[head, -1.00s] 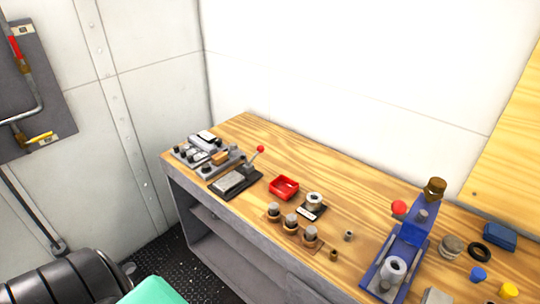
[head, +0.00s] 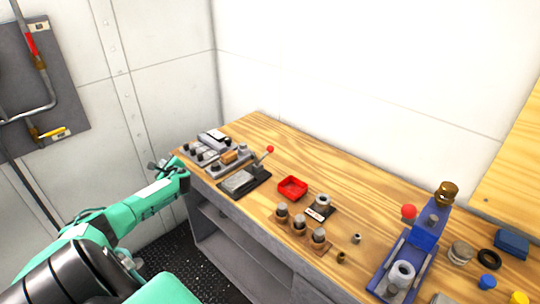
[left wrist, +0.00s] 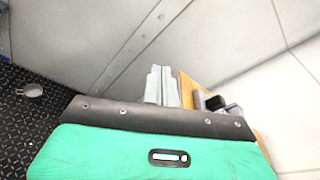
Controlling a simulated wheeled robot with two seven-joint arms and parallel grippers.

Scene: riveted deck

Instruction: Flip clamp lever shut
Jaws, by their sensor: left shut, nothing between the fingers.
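The clamp (head: 243,181) sits on a dark base plate near the far left part of the bench. Its lever (head: 264,157) slants up to the right and ends in a red ball. My left gripper (head: 158,167) is in the air just off the bench's left end, to the left of the clamp and apart from it. The left wrist view shows its pale fingers (left wrist: 163,85) together and empty. The clamp cannot be made out for certain in that view. My right gripper is not in view.
A grey fixture with several knobs (head: 213,150) stands between my left gripper and the clamp. A red tray (head: 292,189) lies right of the clamp. A blue press (head: 412,248) with a red knob stands further right. The wooden bench (head: 340,190) is clear behind these.

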